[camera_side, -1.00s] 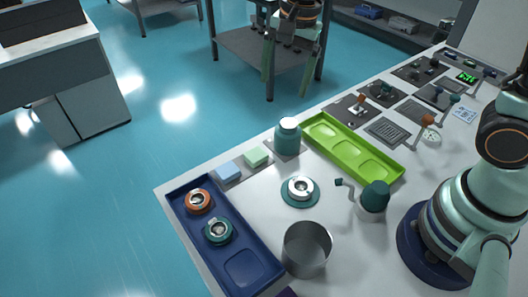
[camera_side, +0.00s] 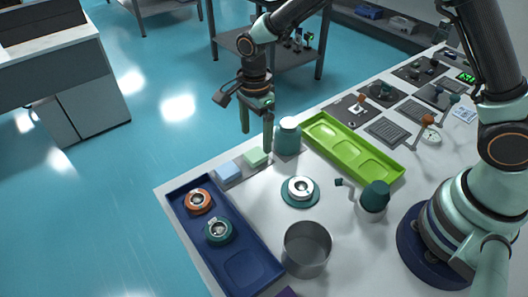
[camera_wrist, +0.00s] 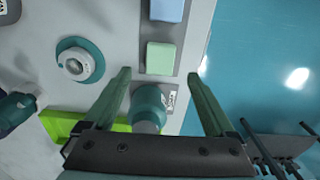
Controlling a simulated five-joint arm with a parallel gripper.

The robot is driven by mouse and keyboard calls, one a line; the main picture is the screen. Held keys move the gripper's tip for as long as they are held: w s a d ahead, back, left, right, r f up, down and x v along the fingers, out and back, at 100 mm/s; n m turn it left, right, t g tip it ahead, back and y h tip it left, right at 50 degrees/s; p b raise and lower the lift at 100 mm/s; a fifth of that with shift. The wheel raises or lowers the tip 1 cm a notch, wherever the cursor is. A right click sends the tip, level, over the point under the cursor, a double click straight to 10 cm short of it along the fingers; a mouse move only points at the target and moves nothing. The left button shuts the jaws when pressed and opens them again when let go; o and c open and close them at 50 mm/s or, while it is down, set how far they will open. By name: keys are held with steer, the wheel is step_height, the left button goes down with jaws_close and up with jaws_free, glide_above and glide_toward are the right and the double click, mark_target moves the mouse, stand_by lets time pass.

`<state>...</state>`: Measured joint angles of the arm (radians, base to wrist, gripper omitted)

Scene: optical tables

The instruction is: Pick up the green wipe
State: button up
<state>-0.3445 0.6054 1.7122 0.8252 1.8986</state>
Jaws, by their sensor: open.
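The green wipe (camera_side: 255,157) is a pale green block lying near the table's far-left edge, between a blue wipe and a teal jar. In the wrist view the green wipe (camera_wrist: 160,58) lies ahead of the fingertips, between their lines. My gripper (camera_side: 256,140) is open and empty, with its green fingers pointing down by the table edge, close to the green wipe and the jar. In the wrist view my gripper (camera_wrist: 162,82) shows its two fingers spread wide. Whether a finger touches anything I cannot tell.
The teal jar (camera_side: 287,138) stands right beside the wipe. The blue wipe (camera_side: 230,172) is on its other side. A lime tray (camera_side: 352,146), a blue tray (camera_side: 262,262), a metal cup (camera_side: 307,250) and a teal round mount (camera_side: 300,191) stand nearby.

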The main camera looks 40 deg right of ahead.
mark_target(258, 153)
steer(key=shift+d+f, duration=0.15)
steer(key=shift+f, duration=1.2)
steer(key=shift+d+f, duration=0.1)
steer(key=shift+f, duration=1.2)
steer(key=c, duration=1.4)
